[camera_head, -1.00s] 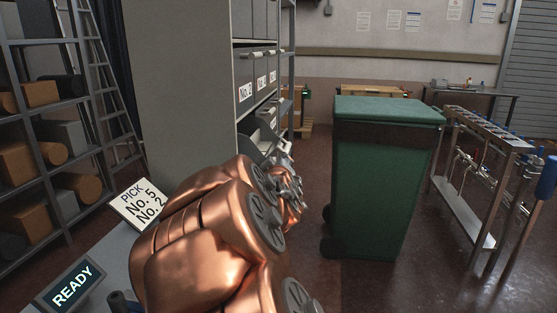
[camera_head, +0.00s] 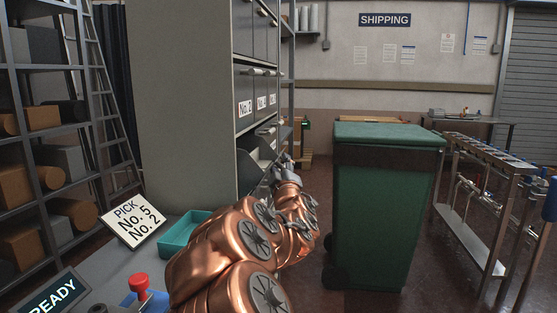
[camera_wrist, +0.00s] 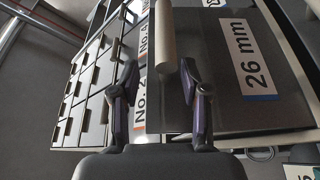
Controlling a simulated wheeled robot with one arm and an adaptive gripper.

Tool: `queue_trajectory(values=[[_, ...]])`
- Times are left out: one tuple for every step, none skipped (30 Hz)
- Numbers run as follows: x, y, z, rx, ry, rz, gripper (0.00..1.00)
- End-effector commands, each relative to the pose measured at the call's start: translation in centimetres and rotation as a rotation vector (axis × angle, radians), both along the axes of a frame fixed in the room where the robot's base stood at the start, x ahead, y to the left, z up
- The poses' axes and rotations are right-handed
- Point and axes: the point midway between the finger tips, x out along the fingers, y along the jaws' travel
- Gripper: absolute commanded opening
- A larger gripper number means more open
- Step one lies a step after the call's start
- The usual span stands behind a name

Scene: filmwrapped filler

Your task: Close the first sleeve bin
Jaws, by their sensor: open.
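The dark grey bin fronts (camera_head: 244,91) sit in a tall cabinet in the head view, with labels such as "No. 2". A lower bin (camera_head: 251,167) stands out from the cabinet, tilted open. My gripper (camera_head: 288,167) is beside it at its right, partly hidden by my copper arm. In the wrist view my gripper (camera_wrist: 157,88) is open. A pale bar-shaped handle (camera_wrist: 166,42) lies between the fingers; contact cannot be told. A "No. 2" label (camera_wrist: 140,100) is by the left finger. A dark panel marked "26 mm" (camera_wrist: 215,65) is to the right. Which bin is first cannot be told.
A green wheeled bin (camera_head: 385,200) stands close to the right of my arm. A metal rack (camera_head: 480,190) is farther right. A teal tray (camera_head: 182,236), a "PICK No. 5 No. 2" sign (camera_head: 134,220) and a red button (camera_head: 139,281) are at the lower left.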

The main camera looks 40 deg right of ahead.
Motion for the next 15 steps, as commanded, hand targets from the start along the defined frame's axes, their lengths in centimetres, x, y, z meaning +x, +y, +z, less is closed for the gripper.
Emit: queue_trajectory(values=[[0.6, -0.3, 0.2, -0.002, -0.001, 0.002, 0.45], [0.8, -0.5, 0.4, -0.002, -0.002, 0.003, 0.45], [1.2, -0.8, 0.5, -0.003, -0.003, 0.002, 0.45], [1.4, -0.9, 0.6, -0.003, -0.003, 0.003, 0.45], [1.6, -1.1, 0.7, -0.003, -0.003, 0.003, 0.45], [1.9, -1.4, 0.8, -0.003, -0.003, 0.003, 0.45], [2.2, -1.5, 0.9, -0.004, -0.004, 0.004, 0.45], [2.4, -1.7, 1.0, -0.004, -0.004, 0.003, 0.45], [2.7, -1.8, 1.1, -0.004, -0.004, 0.004, 0.45], [2.9, -2.0, 1.1, -0.004, -0.004, 0.004, 0.45], [3.0, -2.1, 1.1, -0.003, -0.002, 0.003, 0.45], [3.2, -2.3, 1.1, -0.002, -0.002, 0.003, 0.45], [3.3, -2.4, 1.1, -0.002, -0.001, 0.002, 0.45], [3.4, -2.5, 1.1, -0.001, -0.001, 0.002, 0.45], [3.5, -2.6, 1.1, -0.001, 0.000, 0.001, 0.45]])
